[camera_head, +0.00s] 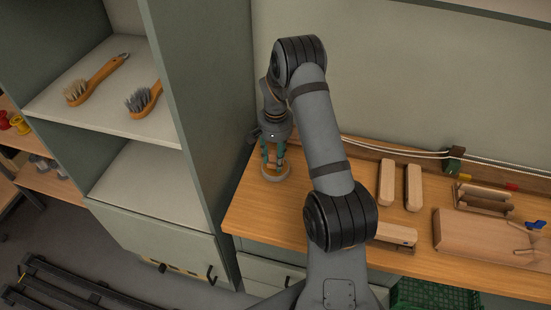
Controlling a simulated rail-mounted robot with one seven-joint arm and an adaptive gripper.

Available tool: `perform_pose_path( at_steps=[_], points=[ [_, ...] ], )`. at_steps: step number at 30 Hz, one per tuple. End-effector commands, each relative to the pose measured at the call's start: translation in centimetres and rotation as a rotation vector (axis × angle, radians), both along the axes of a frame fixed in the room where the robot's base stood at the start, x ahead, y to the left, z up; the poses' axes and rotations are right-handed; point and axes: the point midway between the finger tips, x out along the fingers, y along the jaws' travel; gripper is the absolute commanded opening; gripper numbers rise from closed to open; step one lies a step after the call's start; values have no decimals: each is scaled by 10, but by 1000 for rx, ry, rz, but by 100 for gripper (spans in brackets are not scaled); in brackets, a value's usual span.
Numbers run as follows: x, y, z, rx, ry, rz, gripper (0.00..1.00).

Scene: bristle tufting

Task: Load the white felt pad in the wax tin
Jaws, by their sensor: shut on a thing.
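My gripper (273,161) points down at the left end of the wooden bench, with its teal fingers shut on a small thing. A wood-coloured piece shows between the fingers, which looks like the back of the felt pad (272,157). No white felt face can be made out. The round wax tin (275,173) stands on the bench directly below the fingertips. Its inside is mostly hidden by the fingers, and I cannot tell whether the pad touches the wax.
Two pale wooden blocks (413,187) stand right of my arm. A wooden board (480,238) lies farther right, near a rack (484,199). A tall cabinet (180,70) with two brushes (97,80) rises close to the left. The bench (245,211) is clear in front of the tin.

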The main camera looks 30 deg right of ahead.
Motion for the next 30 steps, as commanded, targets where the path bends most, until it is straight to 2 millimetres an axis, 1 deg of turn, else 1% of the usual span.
perform_pose_path(
  at_steps=[1, 3, 18, 21, 30],
  points=[
    [0, 0, 8, -1, -1, 0, 18],
    [1, 0, 15, 0, -2, 0, 18],
    [1, 0, 57, -1, -3, 1, 18],
    [1, 0, 60, 0, -2, 1, 18],
    [1, 0, 59, 0, -2, 1, 18]
  ],
)
